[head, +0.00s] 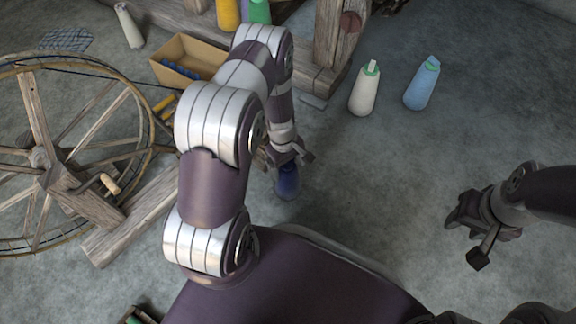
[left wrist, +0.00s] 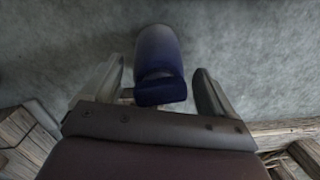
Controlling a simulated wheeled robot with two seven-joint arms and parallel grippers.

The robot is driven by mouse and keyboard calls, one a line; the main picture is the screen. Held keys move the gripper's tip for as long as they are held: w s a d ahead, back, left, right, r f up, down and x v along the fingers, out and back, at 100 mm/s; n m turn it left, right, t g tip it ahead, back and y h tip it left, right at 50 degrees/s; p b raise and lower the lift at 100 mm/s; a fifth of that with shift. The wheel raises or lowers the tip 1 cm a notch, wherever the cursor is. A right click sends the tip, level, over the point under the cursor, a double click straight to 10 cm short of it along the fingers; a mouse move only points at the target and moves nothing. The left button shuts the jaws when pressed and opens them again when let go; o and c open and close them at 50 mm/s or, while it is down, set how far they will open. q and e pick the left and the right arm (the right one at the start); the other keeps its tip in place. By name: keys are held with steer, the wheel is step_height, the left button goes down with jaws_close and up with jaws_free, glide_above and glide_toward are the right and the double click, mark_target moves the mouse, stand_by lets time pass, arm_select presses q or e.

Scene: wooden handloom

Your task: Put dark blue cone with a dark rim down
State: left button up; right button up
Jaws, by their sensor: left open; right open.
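The dark blue cone (head: 288,182) stands on the grey floor in the head view, just below my left gripper (head: 290,157). The gripper partly hides its top. In the left wrist view the cone (left wrist: 158,60) is between the two fingers of my left gripper (left wrist: 160,85), with a gap visible on each side. The left gripper is open. I cannot make out the cone's rim clearly. My right gripper (head: 468,235) is open and empty above the floor at the right of the head view.
A spinning wheel (head: 45,160) with a wooden beam stands at the left. A cardboard box (head: 185,52) is behind my left arm. A white cone (head: 364,92) and a light blue cone (head: 422,85) stand at the back right. The floor between the grippers is clear.

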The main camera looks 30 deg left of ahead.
arm_select(q)
steer(key=r+p, duration=0.2)
steer(key=r, duration=0.1)
steer(key=a+r+p, duration=0.1)
steer(key=r, duration=0.3)
steer(key=r+p, duration=0.2)
steer(key=r, duration=0.1)
steer(key=shift+w+a+r+p, duration=0.15)
steer(key=shift+w+r+p, duration=0.1)
steer(key=shift+w+p, duration=0.1)
steer(key=s+d+r+m+t+y, duration=0.15)
steer(key=r+m, duration=0.25)
steer(key=r, duration=0.5)
steer(key=s+d+r+m+h, duration=0.1)
steer(key=d+r+m, duration=0.25)
steer(key=r, duration=0.55)
steer(key=s+d+r+m+y, duration=0.1)
steer(key=s+r+m, duration=0.4)
steer(key=s, duration=0.2)
steer(key=shift+s+r+t, duration=0.15)
steer(key=shift+r+t, duration=0.15)
steer(key=shift+t, duration=0.05)
steer(key=shift+d+r, duration=0.1)
